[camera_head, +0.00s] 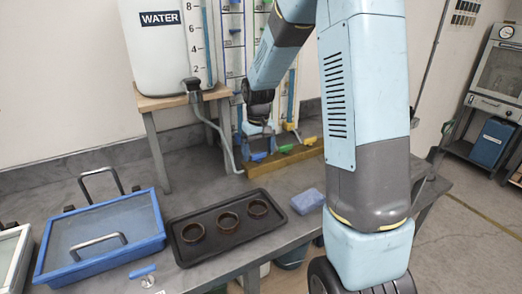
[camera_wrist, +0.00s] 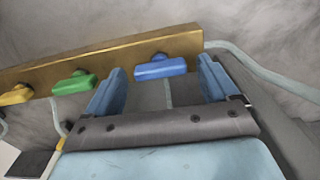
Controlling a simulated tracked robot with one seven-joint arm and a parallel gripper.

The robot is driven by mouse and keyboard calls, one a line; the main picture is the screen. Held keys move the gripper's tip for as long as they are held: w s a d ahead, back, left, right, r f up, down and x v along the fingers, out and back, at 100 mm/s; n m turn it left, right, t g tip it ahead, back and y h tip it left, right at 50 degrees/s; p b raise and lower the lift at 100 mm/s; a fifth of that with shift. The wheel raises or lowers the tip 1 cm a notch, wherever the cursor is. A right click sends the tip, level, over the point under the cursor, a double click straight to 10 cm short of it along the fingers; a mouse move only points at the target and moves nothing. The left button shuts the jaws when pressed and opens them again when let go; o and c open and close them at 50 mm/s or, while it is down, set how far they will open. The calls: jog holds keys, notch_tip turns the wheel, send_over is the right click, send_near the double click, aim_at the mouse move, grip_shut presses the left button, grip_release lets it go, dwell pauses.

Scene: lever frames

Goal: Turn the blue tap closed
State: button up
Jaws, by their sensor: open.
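The blue tap (camera_wrist: 160,69) sits on a brass-coloured bar (camera_wrist: 120,56), its handle lying roughly along the bar. In the head view the blue tap (camera_head: 257,156) is at the left end of the bar (camera_head: 268,166), partly hidden below my gripper. My gripper (camera_wrist: 161,66) is open, with one blue finger on each side of the blue handle in the wrist view. No contact shows, and the gap in depth is hard to tell. In the head view my gripper (camera_head: 258,131) hangs just above the tap.
A green tap (camera_head: 286,148) and a yellow tap (camera_head: 309,141) stand farther right on the bar. A hose (camera_head: 224,140) runs from the water tank (camera_head: 165,45) down beside the blue tap. A black tray (camera_head: 190,256) and blue-rimmed box (camera_head: 158,232) occupy the bench front.

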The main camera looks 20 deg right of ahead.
aim_at(258, 153)
notch_tip(258, 153, up, 14)
jog(key=shift+f, duration=0.15)
dwell(0.4)
jog(key=s+r+m+t, duration=0.1)
jog(key=s+r+t, duration=0.1)
jog(key=s, duration=1.2)
jog(key=s+d+r+m+t, duration=0.1)
jog(key=s+r+t, duration=0.2)
jog(key=s, duration=1.1)
notch_tip(258, 153, up, 2)
jog(key=shift+s+d+r+t, duration=0.15)
jog(key=shift+s+t, duration=0.1)
jog(key=shift+t, duration=0.05)
